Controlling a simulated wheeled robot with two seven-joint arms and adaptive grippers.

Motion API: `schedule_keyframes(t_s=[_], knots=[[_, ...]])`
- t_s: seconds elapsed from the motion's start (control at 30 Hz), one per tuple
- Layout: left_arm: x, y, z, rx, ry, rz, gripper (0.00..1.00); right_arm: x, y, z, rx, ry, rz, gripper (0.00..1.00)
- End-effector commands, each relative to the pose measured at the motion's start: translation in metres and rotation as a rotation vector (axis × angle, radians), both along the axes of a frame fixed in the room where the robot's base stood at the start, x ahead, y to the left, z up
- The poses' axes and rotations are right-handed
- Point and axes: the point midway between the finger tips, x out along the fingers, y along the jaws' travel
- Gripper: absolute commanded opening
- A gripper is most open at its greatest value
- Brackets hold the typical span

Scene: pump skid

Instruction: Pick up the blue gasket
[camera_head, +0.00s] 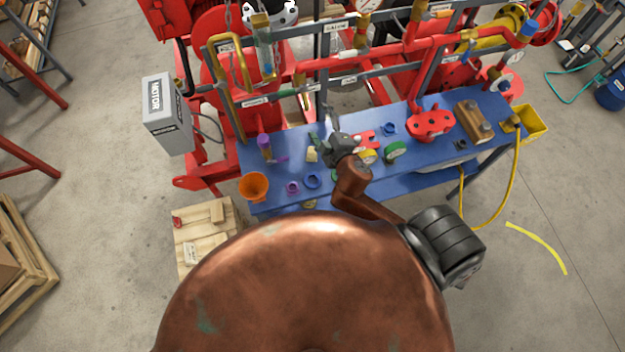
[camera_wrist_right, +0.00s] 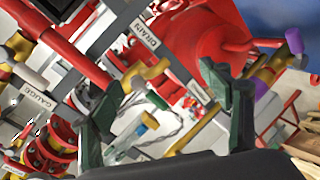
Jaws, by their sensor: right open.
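A blue ring (camera_head: 312,180), which looks like the blue gasket, lies flat on the blue bench top near its front edge. A second blue ring-shaped piece (camera_head: 389,128) lies farther back on the bench, so I cannot be sure which is the gasket. My right gripper (camera_head: 329,139) is above the bench, behind the front ring and left of the rear one, touching neither. In the right wrist view its fingers (camera_wrist_right: 165,90) are spread with nothing between them, facing the pipework. Neither ring can be made out in that view. My left gripper is out of view.
The blue bench (camera_head: 420,172) also holds an orange cup (camera_head: 254,185), a purple ring (camera_head: 292,187), a green round part (camera_head: 393,150), a red flange (camera_head: 430,122) and a wooden block (camera_head: 474,121). Red pipework (camera_head: 390,53) rises behind it. A yellow bin (camera_head: 529,122) hangs at the right end.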

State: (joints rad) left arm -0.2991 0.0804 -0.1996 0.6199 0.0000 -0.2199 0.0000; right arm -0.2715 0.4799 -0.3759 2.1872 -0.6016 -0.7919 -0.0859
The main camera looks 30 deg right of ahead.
Motion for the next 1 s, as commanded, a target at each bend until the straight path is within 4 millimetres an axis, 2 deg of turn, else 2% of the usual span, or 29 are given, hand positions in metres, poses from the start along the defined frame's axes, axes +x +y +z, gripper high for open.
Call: schedule_keyframes(t_s=[0.03,0.07,0.1,0.17,0.2,0.23,0.27,0.3,0.37,0.4,0.47,0.5,0.6,0.7,0.8,0.9,1.0], knots=[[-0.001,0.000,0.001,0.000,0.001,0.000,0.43,0.020,0.026,0.028,-0.128,-0.090,0.123,0.71],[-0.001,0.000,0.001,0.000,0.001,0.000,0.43,0.028,0.046,0.044,-0.211,-0.147,0.205,0.71],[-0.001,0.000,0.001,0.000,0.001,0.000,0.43,0.035,0.076,0.061,-0.331,-0.221,0.325,0.71],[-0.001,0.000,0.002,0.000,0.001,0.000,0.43,0.036,0.125,0.076,-0.522,-0.322,0.520,0.71],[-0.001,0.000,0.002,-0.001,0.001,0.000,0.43,0.031,0.156,0.076,-0.650,-0.377,0.653,0.71],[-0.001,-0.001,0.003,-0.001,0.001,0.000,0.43,0.024,0.176,0.070,-0.748,-0.411,0.755,0.71],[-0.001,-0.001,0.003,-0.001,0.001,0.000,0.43,0.016,0.194,0.061,-0.848,-0.439,0.859,0.71],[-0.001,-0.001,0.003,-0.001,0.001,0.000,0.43,0.003,0.211,0.042,-0.982,-0.464,1.000,0.71],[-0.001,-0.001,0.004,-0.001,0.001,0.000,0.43,-0.017,0.222,0.003,-1.180,-0.473,1.211,0.71],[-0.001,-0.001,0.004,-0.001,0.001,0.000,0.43,-0.030,0.217,-0.026,-1.306,-0.460,1.348,0.71],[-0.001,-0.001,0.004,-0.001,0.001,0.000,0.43,-0.046,0.195,-0.070,-1.480,-0.411,1.541,0.71],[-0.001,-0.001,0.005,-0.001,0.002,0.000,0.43,-0.055,0.172,-0.097,-1.583,-0.362,1.656,0.71],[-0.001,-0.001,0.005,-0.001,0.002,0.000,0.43,-0.069,0.107,-0.143,-1.774,-0.217,1.886,0.71],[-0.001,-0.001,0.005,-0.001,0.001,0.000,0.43,-0.075,0.057,-0.165,-1.876,-0.099,2.020,0.71],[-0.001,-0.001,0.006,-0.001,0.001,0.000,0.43,-0.078,0.028,-0.174,-1.921,-0.026,2.087,0.71],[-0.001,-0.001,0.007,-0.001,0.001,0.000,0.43,-0.079,0.021,-0.182,-1.934,0.000,2.112,0.71],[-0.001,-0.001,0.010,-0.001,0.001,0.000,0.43,-0.076,0.024,-0.192,-1.934,0.001,2.114,0.71]])
